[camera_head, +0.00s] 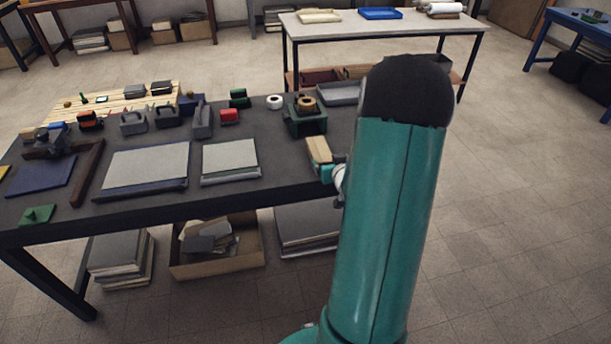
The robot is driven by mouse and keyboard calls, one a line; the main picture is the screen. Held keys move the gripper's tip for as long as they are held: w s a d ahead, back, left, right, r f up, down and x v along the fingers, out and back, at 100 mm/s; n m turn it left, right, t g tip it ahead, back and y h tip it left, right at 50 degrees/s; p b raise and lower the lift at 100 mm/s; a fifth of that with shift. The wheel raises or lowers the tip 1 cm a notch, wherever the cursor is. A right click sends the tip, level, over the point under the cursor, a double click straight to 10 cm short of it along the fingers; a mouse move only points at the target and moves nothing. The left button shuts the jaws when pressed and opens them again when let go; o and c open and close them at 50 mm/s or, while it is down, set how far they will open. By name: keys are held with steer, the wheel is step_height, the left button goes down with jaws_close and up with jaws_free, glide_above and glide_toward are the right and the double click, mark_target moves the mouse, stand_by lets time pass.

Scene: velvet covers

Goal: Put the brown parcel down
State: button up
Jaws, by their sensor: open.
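The brown parcel (318,150), a small tan block with a darker side, is at the right end of the dark table (225,125), by its front edge. My gripper (327,171) is right at the parcel's near end and is open. My own teal arm hides part of the gripper and the space to its right. I cannot tell whether the fingers still touch the parcel, or whether its underside rests fully on the table.
Two grey boards (230,160) (147,165) lie left of the parcel. A dark green container (306,122) stands just behind it, with a grey tray (339,94) farther back. Tools and small blocks crowd the table's back. A cardboard box (217,255) is underneath.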

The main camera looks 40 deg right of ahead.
steer(key=w+a+r+n+g+y, duration=0.1)
steer(key=a+r+n+g, duration=0.1)
steer(key=a+r, duration=0.7)
steer(key=w+a+r+n+g+y, duration=0.15)
steer(key=a+r, duration=0.45)
steer(key=a, duration=0.7)
steer(key=s+a+r+n+g+y, duration=0.1)
steer(key=s+a+r+y, duration=0.1)
steer(key=s+a, duration=0.6)
steer(key=s+a+r+n+g+y, duration=0.1)
steer(key=s+a+r+y, duration=0.1)
steer(key=s+a, duration=0.7)
steer(key=shift+s+a+r+g, duration=0.2)
steer(key=shift+a+r+g, duration=0.15)
steer(key=shift+a+r, duration=0.65)
steer(key=shift+f, duration=0.2)
